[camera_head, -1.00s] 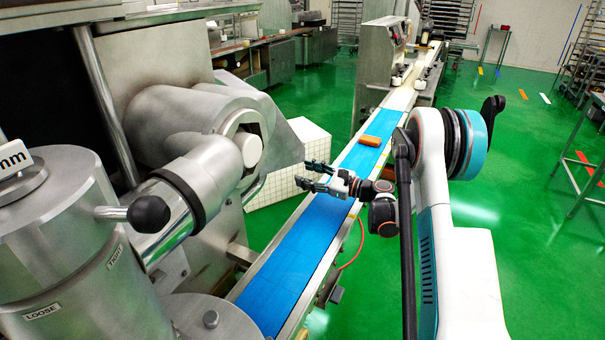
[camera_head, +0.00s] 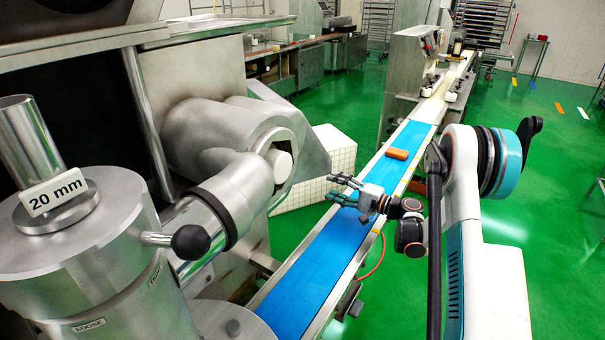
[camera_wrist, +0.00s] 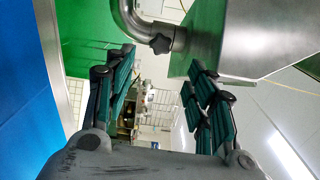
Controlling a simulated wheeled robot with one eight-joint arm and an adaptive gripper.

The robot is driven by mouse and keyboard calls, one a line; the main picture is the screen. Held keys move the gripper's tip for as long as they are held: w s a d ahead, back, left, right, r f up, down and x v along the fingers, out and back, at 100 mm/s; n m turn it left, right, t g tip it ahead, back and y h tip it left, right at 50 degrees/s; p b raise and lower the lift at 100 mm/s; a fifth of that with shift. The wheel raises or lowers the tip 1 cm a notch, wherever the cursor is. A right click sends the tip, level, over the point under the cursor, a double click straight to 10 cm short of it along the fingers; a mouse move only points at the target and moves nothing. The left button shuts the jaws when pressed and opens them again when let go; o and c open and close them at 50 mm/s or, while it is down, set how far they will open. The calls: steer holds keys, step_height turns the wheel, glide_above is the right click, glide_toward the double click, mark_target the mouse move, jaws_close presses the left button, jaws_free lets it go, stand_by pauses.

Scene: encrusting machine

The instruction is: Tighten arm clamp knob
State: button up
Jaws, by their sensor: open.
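My gripper (camera_head: 332,188) is open and empty above the blue conveyor belt (camera_head: 325,255), its fingers pointing left in the head view. In the wrist view a black lobed knob (camera_wrist: 160,44) sits on a bent metal pipe (camera_wrist: 133,18), beyond and between the spread fingertips (camera_wrist: 163,58), apart from them. In the head view a black ball knob (camera_head: 191,241) ends a short lever on the large metal cylinder (camera_head: 75,250), left of my gripper. Labels LOOSE (camera_head: 90,324) and TIGHT (camera_head: 154,273) are on that cylinder. I cannot tell which knob is the clamp knob.
A 20 mm sign (camera_head: 55,192) stands on the cylinder. A thick metal arm (camera_head: 200,225) and machine housing (camera_head: 225,135) are left of the belt. An orange-brown block (camera_head: 397,154) lies farther along the belt. A white tiled block (camera_head: 325,160) stands behind.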

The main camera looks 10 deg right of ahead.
steer(key=shift+w+a+n+b, duration=1.4)
steer(key=shift+w+a+n, duration=2.6)
steer(key=shift+w+a, duration=0.7)
steer(key=c, duration=1.1)
steer(key=shift+s, duration=0.1)
